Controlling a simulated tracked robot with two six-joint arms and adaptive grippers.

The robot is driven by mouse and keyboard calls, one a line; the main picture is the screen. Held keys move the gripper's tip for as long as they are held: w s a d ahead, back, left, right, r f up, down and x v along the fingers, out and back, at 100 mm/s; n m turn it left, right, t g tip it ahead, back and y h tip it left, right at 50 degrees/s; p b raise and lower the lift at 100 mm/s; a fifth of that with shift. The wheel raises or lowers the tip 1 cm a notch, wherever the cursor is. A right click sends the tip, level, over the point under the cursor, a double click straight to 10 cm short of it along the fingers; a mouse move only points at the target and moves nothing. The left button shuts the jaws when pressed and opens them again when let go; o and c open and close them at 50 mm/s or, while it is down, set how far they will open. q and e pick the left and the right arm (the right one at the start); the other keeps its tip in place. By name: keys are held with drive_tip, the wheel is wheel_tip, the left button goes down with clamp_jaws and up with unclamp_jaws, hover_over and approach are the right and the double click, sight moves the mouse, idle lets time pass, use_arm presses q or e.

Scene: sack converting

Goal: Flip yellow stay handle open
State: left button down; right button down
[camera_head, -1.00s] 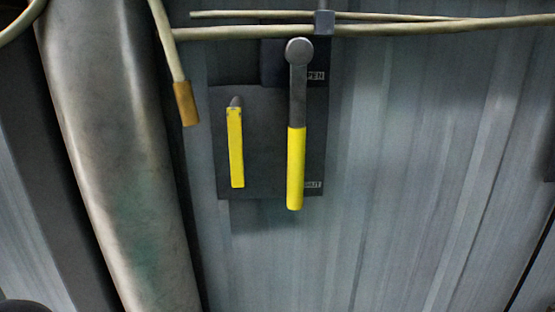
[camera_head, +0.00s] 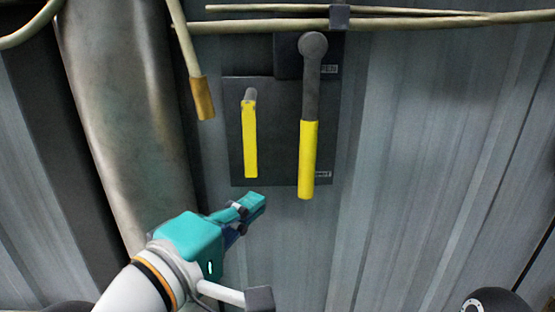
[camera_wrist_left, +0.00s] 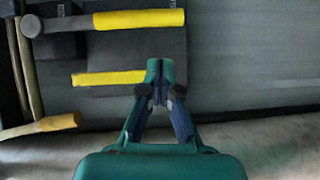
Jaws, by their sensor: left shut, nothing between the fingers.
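A short yellow handle (camera_head: 250,142) hangs straight down from a grey pivot on a dark plate (camera_head: 274,172). To its right hangs a longer grey lever with a yellow grip (camera_head: 308,160) and a round grey hub at its top. I cannot tell which one is the stay handle. My left gripper (camera_head: 258,201) is shut and empty, just below the short handle's lower end. In the left wrist view, turned sideways, the shut fingertips (camera_wrist_left: 160,72) are close to the end of the short handle (camera_wrist_left: 110,78); contact cannot be told. The long yellow grip (camera_wrist_left: 138,19) lies beyond. My right gripper is not in view.
Beige pipes (camera_head: 420,23) run across above the plate. A hanging cable with a brown end (camera_head: 203,98) is left of the handles. A thick grey column (camera_head: 125,110) stands further left. The ribbed wall (camera_head: 430,150) to the right is clear.

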sight(309, 135)
use_arm(q)
drive_tip(key=r, duration=0.1)
drive_tip(key=s, duration=0.1)
drive_tip(key=r, duration=0.1)
drive_tip(key=shift+s+a+r+h, duration=0.25)
drive_tip(key=shift+s+r+h, duration=0.05)
drive_tip(key=b+x, duration=0.1)
drive_tip(key=x, duration=0.9)
drive_tip(key=shift+w+n+b, duration=0.1)
drive_tip(key=shift+n+b, duration=0.2)
drive_tip(key=shift+b, duration=0.1)
drive_tip(key=shift+d+f+t+b, duration=0.15)
drive_tip(key=shift+d+t+b, duration=0.2)
drive_tip(key=shift+b, duration=0.3)
